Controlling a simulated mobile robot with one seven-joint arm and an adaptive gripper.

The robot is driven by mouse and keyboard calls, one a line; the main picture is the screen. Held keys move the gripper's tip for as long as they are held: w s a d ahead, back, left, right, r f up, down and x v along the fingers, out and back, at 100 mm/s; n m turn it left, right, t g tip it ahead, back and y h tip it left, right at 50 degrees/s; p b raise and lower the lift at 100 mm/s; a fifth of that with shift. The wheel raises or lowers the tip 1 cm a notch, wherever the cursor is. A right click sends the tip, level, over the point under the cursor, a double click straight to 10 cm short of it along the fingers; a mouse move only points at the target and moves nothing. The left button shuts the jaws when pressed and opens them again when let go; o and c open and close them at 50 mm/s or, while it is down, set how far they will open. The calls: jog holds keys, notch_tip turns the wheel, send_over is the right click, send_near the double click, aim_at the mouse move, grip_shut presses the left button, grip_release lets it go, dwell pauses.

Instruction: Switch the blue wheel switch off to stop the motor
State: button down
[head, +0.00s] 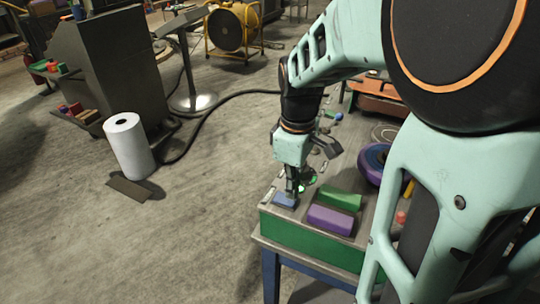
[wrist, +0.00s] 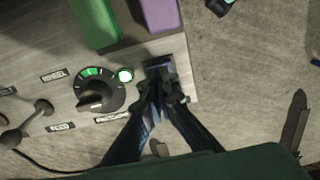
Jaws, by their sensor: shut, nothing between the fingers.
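The blue switch (head: 285,201) sits at the near left corner of a grey-topped panel on a green box. In the wrist view the switch (wrist: 158,66) shows as a small blue piece in a dark frame, partly hidden by the fingers. My gripper (head: 291,192) points down right over it, fingers together and empty. In the wrist view the closed fingertips (wrist: 162,92) overlap the near part of the switch frame. I cannot tell whether they touch it or which way the switch is set. A round lamp (wrist: 125,75) beside the switch looks bright greenish white.
A black dial (wrist: 97,95) with a green scale and a lever (wrist: 28,125) are left of the switch. Green (head: 339,198) and purple (head: 331,219) blocks lie right of the gripper. A blue-purple wheel (head: 374,163) stands farther back.

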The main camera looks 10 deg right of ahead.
jog(key=shift+f+b, duration=0.5)
jog(key=shift+f, duration=0.25)
jog(key=shift+r, duration=0.1)
jog(key=shift+r+p, duration=2.85)
jog(key=shift+r, duration=0.65)
jog(key=shift+f, duration=0.1)
